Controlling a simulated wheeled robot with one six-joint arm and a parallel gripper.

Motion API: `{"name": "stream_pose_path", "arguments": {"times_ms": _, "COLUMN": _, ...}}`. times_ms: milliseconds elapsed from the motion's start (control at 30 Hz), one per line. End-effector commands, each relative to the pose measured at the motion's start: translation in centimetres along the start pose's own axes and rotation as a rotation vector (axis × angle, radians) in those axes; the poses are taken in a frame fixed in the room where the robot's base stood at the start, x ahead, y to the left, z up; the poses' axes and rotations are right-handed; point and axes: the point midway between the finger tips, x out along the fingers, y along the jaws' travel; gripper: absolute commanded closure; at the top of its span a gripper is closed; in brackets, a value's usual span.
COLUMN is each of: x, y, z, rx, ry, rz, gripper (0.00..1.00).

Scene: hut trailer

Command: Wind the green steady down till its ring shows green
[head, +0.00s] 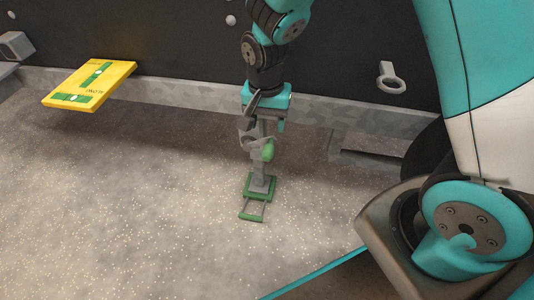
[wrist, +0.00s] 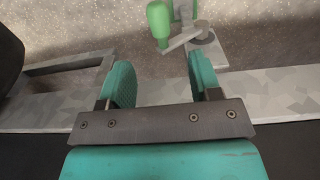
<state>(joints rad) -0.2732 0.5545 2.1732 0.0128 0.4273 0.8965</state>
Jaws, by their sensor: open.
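The green steady is a grey post (head: 259,172) hanging from the trailer's frame in the head view. Its green foot plate (head: 253,188) is low, near the speckled ground; I cannot tell whether it touches. Its crank has a green grip (head: 268,150), which also shows at the top of the wrist view (wrist: 158,22), with a grey arm leading to a hub (wrist: 206,46). My gripper (head: 266,118) is above the crank. In the wrist view my gripper (wrist: 160,66) is open and empty, with the green grip beyond the fingertips. I cannot make out the ring's colour.
The grey trailer frame rail (head: 180,93) runs across behind the steady. A yellow board (head: 118,79) with green level vials juts out at left. A grey eye (head: 391,84) is on the dark wall at right. Open speckled ground (head: 120,210) lies left and in front.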

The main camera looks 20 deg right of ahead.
Motion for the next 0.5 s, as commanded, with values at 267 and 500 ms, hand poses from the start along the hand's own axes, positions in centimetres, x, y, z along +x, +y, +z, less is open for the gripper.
{"name": "stream_pose_path", "arguments": {"times_ms": 267, "x": 6.7, "y": 0.1, "z": 0.0, "rx": 0.000, "ry": -0.003, "rz": 0.003, "gripper": 0.42}}
{"name": "stream_pose_path", "arguments": {"times_ms": 500, "x": 9.5, "y": 0.1, "z": 0.0, "rx": 0.000, "ry": -0.001, "rz": 0.000, "gripper": 0.42}}
